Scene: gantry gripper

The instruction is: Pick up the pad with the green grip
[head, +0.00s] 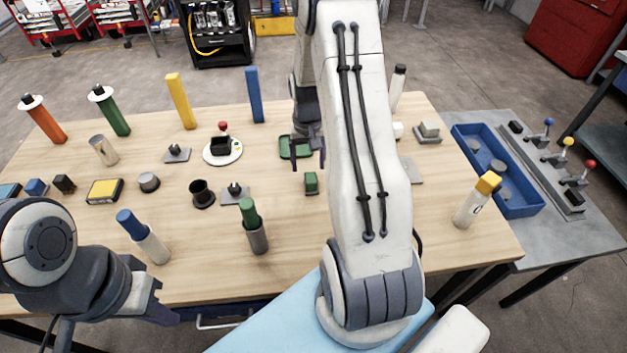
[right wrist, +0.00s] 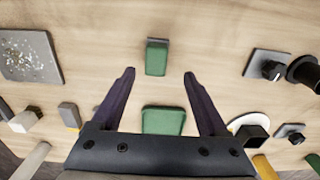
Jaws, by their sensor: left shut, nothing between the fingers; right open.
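The pad with the green grip (head: 311,182) stands on the table, a green block on a thin grey base. In the right wrist view the pad (right wrist: 157,58) lies just beyond the fingertips, centred between them. My right gripper (head: 307,160) is open and empty, pointing down behind the pad; its two fingers (right wrist: 159,75) are spread apart. A shallow green tray (head: 296,148) lies beneath the right gripper, and this tray (right wrist: 163,121) shows between the fingers. My left gripper (head: 160,302) is shut and empty at the table's front left edge.
A green-topped cylinder (head: 257,238) and a black cup (head: 202,194) stand left of the pad. A white plate (head: 222,151) lies behind the cup. A blue bin (head: 497,170) is on the grey side table. My right arm hides the table right of the pad.

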